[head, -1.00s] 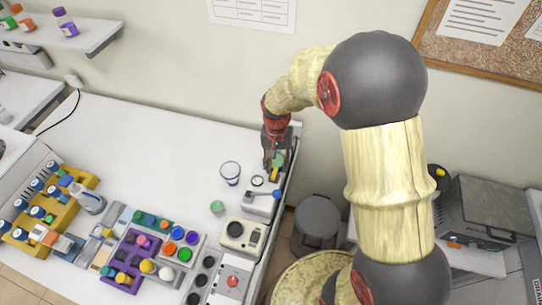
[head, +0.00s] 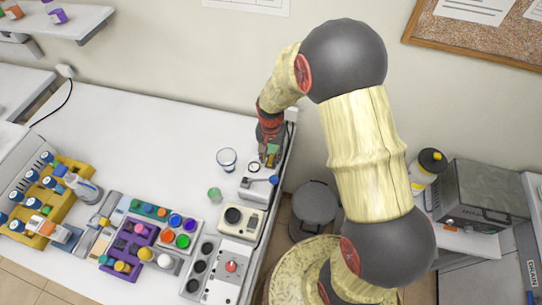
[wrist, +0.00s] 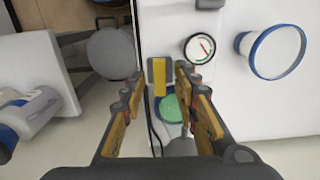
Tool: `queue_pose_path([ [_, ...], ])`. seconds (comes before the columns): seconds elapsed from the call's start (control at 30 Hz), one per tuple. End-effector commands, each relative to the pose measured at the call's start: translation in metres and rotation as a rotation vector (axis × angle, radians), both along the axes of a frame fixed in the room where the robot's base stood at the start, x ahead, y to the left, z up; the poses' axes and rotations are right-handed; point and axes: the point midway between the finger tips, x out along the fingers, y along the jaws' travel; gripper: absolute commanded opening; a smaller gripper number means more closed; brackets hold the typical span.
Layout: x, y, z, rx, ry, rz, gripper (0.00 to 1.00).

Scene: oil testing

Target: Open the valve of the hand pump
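The hand pump (head: 250,190) is a pale unit at the right end of the white bench, with a blue-ended lever (head: 273,180) and a round gauge (head: 254,167). The gauge also shows in the wrist view (wrist: 203,48). A small grey block with a yellow bar (wrist: 159,76) and a green disc in a blue ring (wrist: 172,107) are beside the gauge; I cannot tell which part is the valve. My gripper (head: 269,160) is open over this end of the pump. In the wrist view its fingers (wrist: 160,74) stand apart on either side of the yellow bar, holding nothing visible.
A beige instrument (head: 240,217) stands in front. The bench's right edge is close to the pump. A dark bin (head: 314,207) stands on the floor beyond.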

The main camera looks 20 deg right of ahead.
Motion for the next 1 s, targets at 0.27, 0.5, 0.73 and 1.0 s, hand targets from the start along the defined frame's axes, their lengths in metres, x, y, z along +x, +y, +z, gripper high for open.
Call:
queue_pose_path([
  [0.27,-0.0001,0.0001,0.0,0.0,0.0,0.0,0.25],
  [0.5,-0.0001,0.0,0.0001,0.0,0.0,0.0,0.12],
  [0.73,-0.0001,0.0,0.0001,0.0,0.0,0.0,0.0],
  [1.0,-0.0001,0.0001,0.0002,0.0,0.0,0.001,0.0],
])
